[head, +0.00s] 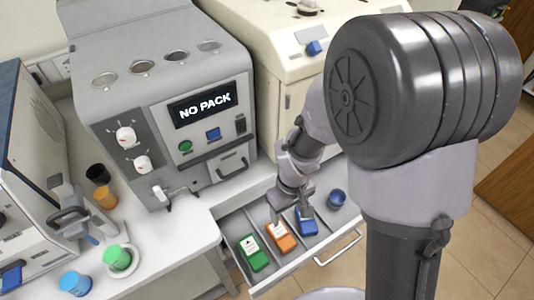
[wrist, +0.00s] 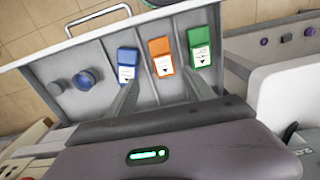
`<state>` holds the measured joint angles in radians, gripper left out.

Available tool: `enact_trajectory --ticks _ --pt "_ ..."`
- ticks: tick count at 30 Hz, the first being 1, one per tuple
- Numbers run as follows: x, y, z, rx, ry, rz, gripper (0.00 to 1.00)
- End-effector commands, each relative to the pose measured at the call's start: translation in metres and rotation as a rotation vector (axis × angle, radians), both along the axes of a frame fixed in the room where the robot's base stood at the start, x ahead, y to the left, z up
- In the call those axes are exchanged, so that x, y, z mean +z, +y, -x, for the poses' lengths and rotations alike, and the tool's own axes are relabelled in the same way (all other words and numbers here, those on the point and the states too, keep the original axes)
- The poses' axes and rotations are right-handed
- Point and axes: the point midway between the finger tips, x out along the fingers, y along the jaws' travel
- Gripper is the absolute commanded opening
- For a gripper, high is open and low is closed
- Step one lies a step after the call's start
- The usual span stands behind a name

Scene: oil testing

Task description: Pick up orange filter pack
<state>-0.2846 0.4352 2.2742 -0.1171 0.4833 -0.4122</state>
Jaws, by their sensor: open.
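The orange filter pack (head: 281,237) lies in the middle of an open drawer (head: 240,220), in its own divided slot. A green filter pack (head: 252,253) lies to its left and a blue filter pack (head: 307,222) to its right. In the wrist view the orange pack (wrist: 161,57) shows between the blue pack (wrist: 128,65) and the green pack (wrist: 200,46). My gripper (head: 290,208) is above the drawer, over the orange and blue packs. In the wrist view my open gripper (wrist: 165,88) has its fingers on either side of the orange pack's line, with nothing between them.
The drawer has thin dividers, a metal handle (head: 338,248) and a round blue item (head: 337,198) at its right. A grey machine (head: 160,90) reading "NO PACK" stands behind.

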Motion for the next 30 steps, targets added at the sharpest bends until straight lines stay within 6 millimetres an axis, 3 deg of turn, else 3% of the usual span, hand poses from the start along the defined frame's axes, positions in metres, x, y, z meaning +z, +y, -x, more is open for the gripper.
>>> enact_trajectory --ticks 12,20,27,30 --pt "-0.114 0.002 0.002 0.027 0.017 0.008 0.62" --pt "-0.140 0.004 -0.001 0.027 0.014 0.007 0.62" --pt "-0.184 0.010 -0.009 0.024 0.015 0.006 0.62" --pt "-0.185 0.010 -0.010 0.024 0.012 0.006 0.62"
